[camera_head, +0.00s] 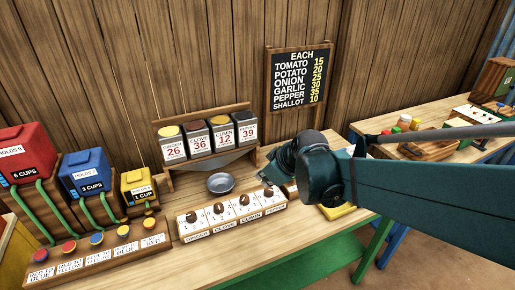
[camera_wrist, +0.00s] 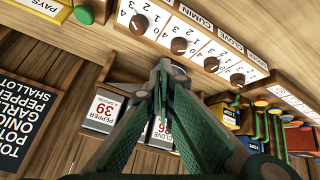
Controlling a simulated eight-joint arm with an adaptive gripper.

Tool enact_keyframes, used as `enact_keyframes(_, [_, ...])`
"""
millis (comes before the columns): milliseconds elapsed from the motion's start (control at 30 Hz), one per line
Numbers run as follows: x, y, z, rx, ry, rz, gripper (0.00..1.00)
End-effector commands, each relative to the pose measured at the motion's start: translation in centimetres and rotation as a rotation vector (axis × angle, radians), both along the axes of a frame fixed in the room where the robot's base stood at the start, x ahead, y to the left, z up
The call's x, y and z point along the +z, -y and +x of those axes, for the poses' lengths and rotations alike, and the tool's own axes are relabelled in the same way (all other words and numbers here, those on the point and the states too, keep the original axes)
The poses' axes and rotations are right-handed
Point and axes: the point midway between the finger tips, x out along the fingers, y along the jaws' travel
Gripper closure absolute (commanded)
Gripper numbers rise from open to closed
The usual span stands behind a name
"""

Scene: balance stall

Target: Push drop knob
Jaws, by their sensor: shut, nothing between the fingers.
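My gripper (camera_head: 268,180) is shut and empty, reaching in from the right above the right end of the dial panel (camera_head: 232,226). In the wrist view its fingertips (camera_wrist: 166,66) meet close to the panel, apart from the dials as far as I can tell. The panel has several brown dial knobs over labels such as ginger, clove and cumin. A green knob-like part (camera_wrist: 84,15) shows at the upper left of the wrist view, beside a yellow sign (camera_wrist: 45,7). I cannot tell whether it is the drop knob; no part is clearly labelled so.
Several spice bins (camera_head: 196,138) stand on a wooden rack behind a grey dish (camera_head: 221,183). Red, blue and yellow hoppers (camera_head: 85,172) with coloured buttons stand at left. A price board (camera_head: 299,75) hangs on the wall. My arm hides part of the counter's right end.

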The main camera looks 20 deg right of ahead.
Motion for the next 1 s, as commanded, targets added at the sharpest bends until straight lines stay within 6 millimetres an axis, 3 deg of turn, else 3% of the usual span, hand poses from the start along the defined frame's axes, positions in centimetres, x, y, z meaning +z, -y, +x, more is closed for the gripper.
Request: enact_keyframes(1000, [1.0, 10.1, 7.9, 0.261, 0.117, -0.161, 1.00])
